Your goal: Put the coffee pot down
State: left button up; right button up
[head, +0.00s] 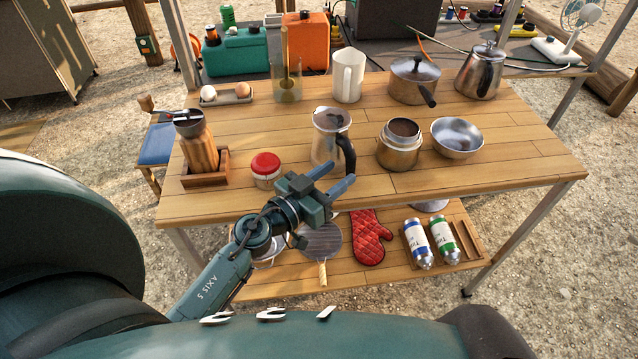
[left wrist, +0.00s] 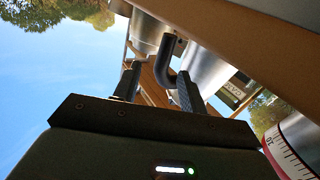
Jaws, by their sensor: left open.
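The coffee pot (head: 328,137) is a metal pot with a black handle (head: 347,155), standing upright on the wooden table, handle toward the front right. My left gripper (head: 341,172) is open just in front of the handle. In the left wrist view the black handle (left wrist: 164,66) shows between the two spread fingers (left wrist: 157,82); I cannot tell whether either finger touches it. My right gripper is not in view.
A metal pot base (head: 399,152) and steel bowl (head: 457,138) stand right of the coffee pot. A red-lidded jar (head: 266,170) and wooden grinder (head: 197,145) are to the left. A white jug (head: 348,76) stands behind. The table's front right is clear.

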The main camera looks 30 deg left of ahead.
pick_arm(q)
jog(key=s+d+f+g+y, duration=0.1)
jog(key=s+d+f+g, duration=0.1)
jog(key=s, duration=0.6)
jog(key=s+d+f+g, duration=0.3)
jog(key=s+d+f, duration=0.1)
jog(key=s+f, duration=0.3)
jog(key=shift+s+d+f+g+y, duration=0.2)
jog(key=shift+s+g+y, duration=0.15)
jog(key=shift+s, duration=0.5)
jog(key=r+p, duration=0.1)
jog(key=p, duration=0.1)
jog(key=a+p, duration=0.1)
jog(key=p, duration=0.1)
jog(key=r+y+p, duration=0.1)
jog(key=p, duration=0.2)
jog(key=shift+s+a+r+g, duration=0.3)
jog(key=shift+a+r+g, duration=0.05)
jog(key=shift+a, duration=0.05)
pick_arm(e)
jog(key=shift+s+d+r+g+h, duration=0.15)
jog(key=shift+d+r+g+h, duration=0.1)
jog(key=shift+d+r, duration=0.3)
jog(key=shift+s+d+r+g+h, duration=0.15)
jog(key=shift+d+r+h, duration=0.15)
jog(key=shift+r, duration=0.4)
